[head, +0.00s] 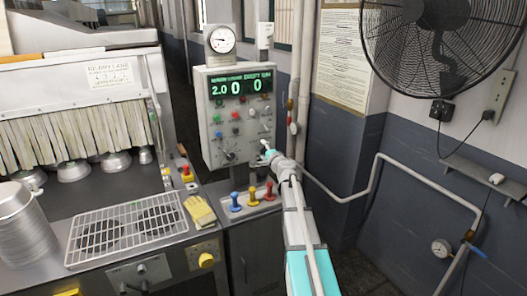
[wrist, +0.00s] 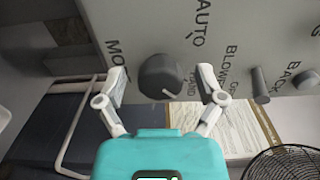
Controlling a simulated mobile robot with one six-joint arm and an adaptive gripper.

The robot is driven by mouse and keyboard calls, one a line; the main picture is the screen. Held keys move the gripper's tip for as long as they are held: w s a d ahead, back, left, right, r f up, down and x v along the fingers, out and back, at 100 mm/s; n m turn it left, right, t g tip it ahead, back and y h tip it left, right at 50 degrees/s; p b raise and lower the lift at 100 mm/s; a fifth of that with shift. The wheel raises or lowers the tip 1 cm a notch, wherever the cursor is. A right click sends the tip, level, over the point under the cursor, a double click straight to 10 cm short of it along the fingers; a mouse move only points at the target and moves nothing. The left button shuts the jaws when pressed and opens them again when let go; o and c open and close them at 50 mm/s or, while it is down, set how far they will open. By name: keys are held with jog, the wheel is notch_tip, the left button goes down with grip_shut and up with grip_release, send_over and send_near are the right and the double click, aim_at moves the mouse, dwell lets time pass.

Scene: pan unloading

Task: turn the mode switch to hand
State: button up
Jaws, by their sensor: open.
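The mode switch (wrist: 160,77) is a dark round knob on the grey control panel in the wrist view. The words AUTO and HAND and a partly covered MODE label are printed around it. I cannot clearly tell which word its pointer faces. My gripper (wrist: 162,82) is open, one finger to each side of the knob, with visible gaps; I cannot tell how far off the panel the tips are. In the head view my gripper (head: 268,152) is at the lower right of the control panel (head: 205,130), and the switch is not clearly distinguishable there.
Another knob (wrist: 261,85) stands to the right by the BLOW OFF label. The panel carries a green display (head: 240,86) and several buttons. Below are coloured levers (head: 253,196), a yellow glove (head: 200,211) and a wire rack (head: 127,228). A fan (head: 440,45) hangs at right.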

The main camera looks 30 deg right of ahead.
jog(key=s, duration=1.2)
dwell(0.5)
jog(key=s+a+f+n+g+y, duration=0.2)
jog(key=a+f+n+g, duration=0.15)
jog(key=a, duration=0.45)
jog(key=s+a+f+n+g+y, duration=0.2)
jog(key=a+f+n, duration=0.15)
jog(key=a, duration=0.35)
jog(key=s+a+f+n+g+y, duration=0.25)
jog(key=a+n, duration=0.25)
jog(key=a, duration=0.3)
jog(key=s+a+f+n+g+h, duration=0.3)
jog(key=s+f+g, duration=0.1)
jog(key=s, duration=0.4)
jog(key=s+a+f+n+g+h, duration=0.3)
jog(key=s+f+g, duration=0.2)
jog(key=s, duration=0.3)
jog(key=shift+s+a+g, duration=0.25)
jog(key=shift+s+g, duration=0.1)
jog(key=shift+g, duration=0.15)
jog(key=shift+o, duration=0.3)
jog(key=shift+h, duration=0.25)
